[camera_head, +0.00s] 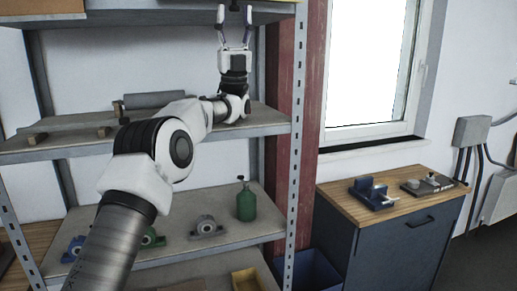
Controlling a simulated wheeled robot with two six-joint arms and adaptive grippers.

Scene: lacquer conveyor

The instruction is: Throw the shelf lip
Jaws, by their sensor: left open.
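A grey metal shelf unit fills the left half. The front lip of its top shelf (180,16) runs along the upper edge of the picture. A small dark piece (234,5) shows at this lip, cut off by the picture's top; I cannot tell its full shape. My left gripper (234,14) points up in front of the lip, its two fingers open, one on each side of the dark piece. I cannot tell whether they touch it. My right gripper is not in view.
The middle shelf (262,122) holds a grey roller (155,99). The lower shelf (232,228) holds a green bottle (246,201) and bearing blocks (206,227). A red post (297,110) stands right of the shelf. A cabinet (392,240) bears a blue vise (370,192).

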